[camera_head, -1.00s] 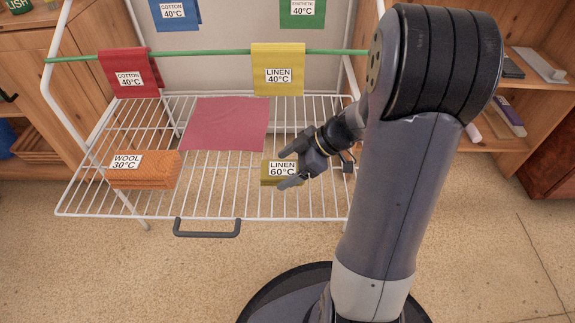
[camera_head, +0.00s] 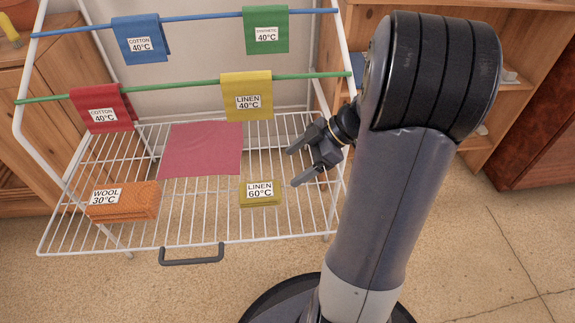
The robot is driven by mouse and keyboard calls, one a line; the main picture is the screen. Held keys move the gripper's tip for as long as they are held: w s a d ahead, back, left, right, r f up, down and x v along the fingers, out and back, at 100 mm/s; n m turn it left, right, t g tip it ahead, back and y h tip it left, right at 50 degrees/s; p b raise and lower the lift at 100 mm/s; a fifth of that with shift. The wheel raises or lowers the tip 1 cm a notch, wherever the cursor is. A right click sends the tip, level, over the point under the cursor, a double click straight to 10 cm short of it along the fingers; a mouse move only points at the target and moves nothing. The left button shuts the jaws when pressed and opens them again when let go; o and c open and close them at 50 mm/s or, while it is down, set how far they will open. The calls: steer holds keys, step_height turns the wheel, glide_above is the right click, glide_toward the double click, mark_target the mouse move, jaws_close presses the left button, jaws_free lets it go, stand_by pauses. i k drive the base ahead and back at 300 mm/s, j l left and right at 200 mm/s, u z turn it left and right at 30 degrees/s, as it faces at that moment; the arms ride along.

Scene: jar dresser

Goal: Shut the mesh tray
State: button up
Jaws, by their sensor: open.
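The white wire mesh tray (camera_head: 75,232) is pulled out at the bottom of the drying rack and lies level. A dark grey handle (camera_head: 192,260) hangs at the middle of its front edge. On the tray lie a folded orange cloth labelled WOOL 30°C (camera_head: 125,203), a flat dark pink cloth (camera_head: 202,150) and a small folded olive cloth labelled LINEN 60°C (camera_head: 261,195). My gripper (camera_head: 292,167) is open and empty above the right part of the tray. It is apart from the olive cloth and well away from the handle.
A green rail (camera_head: 190,87) holds a red cloth (camera_head: 103,108) and a yellow cloth (camera_head: 247,96). A blue rail (camera_head: 195,14) above holds a blue cloth (camera_head: 141,40) and a green cloth (camera_head: 266,31). Wooden shelving (camera_head: 540,50) stands at right. The floor (camera_head: 80,290) in front is clear.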

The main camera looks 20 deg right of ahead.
mark_target(161, 258)
steer(key=k+j, duration=0.75)
steer(key=j, duration=0.15)
steer(key=u, duration=0.05)
